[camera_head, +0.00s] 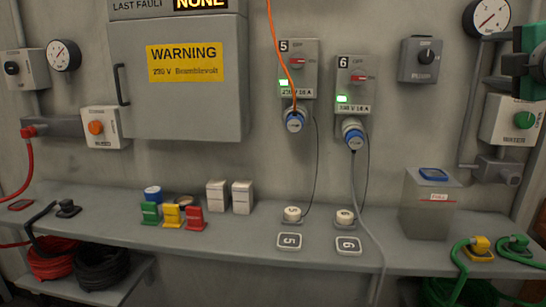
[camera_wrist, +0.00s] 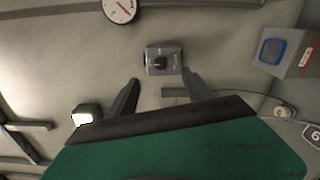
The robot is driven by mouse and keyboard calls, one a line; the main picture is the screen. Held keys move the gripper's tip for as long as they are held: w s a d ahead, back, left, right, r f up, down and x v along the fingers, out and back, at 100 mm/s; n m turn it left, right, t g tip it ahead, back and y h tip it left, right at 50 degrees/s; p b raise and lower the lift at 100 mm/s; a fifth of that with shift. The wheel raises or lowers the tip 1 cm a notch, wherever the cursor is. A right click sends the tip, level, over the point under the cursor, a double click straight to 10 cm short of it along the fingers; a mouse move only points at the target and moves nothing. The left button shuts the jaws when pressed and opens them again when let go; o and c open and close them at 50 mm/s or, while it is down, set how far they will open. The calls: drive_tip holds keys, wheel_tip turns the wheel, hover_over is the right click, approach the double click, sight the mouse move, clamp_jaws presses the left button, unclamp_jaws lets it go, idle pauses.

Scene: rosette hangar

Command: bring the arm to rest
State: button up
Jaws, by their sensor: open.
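My gripper (camera_wrist: 160,77) shows in the wrist view as a green and black body with two dark fingers set apart. It is open, with nothing between the fingers. Beyond the fingertips is a grey wall box with a dark rotary knob (camera_wrist: 161,62); the gap to it is hard to judge. The same box (camera_head: 420,60) shows in the head view, its knob upright. Part of my green and dark gripper (camera_head: 520,66) shows at the right edge of the head view, in front of the wall and right of that box.
A grey bench (camera_head: 230,228) runs along the wall. It bears a grey bin (camera_head: 428,212), colored tags (camera_head: 172,215) and white blocks (camera_head: 217,195). Gauges project at both sides.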

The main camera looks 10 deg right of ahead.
drive_tip(key=w+a+f+m+g+y+p, duration=0.2)
drive_tip(key=w+a+f+m+g+p, duration=0.15)
drive_tip(key=a+f+m+p, duration=0.45)
drive_tip(key=w+a+f+m+g+y+p, duration=0.25)
drive_tip(key=w+a+f+p, duration=0.2)
drive_tip(key=a+f, duration=0.55)
drive_tip(key=s+a+f+m+g+p, duration=0.6)
drive_tip(key=s+a+f, duration=0.9)
drive_tip(key=s+f, duration=0.4)
drive_tip(key=shift+a+f+g+p, duration=0.35)
drive_tip(key=shift+g+p, duration=0.25)
drive_tip(key=shift+g, duration=0.5)
drive_tip(key=shift+w+m+y, duration=0.1)
drive_tip(key=shift+m+y, duration=0.15)
drive_tip(key=shift+c, duration=0.5)
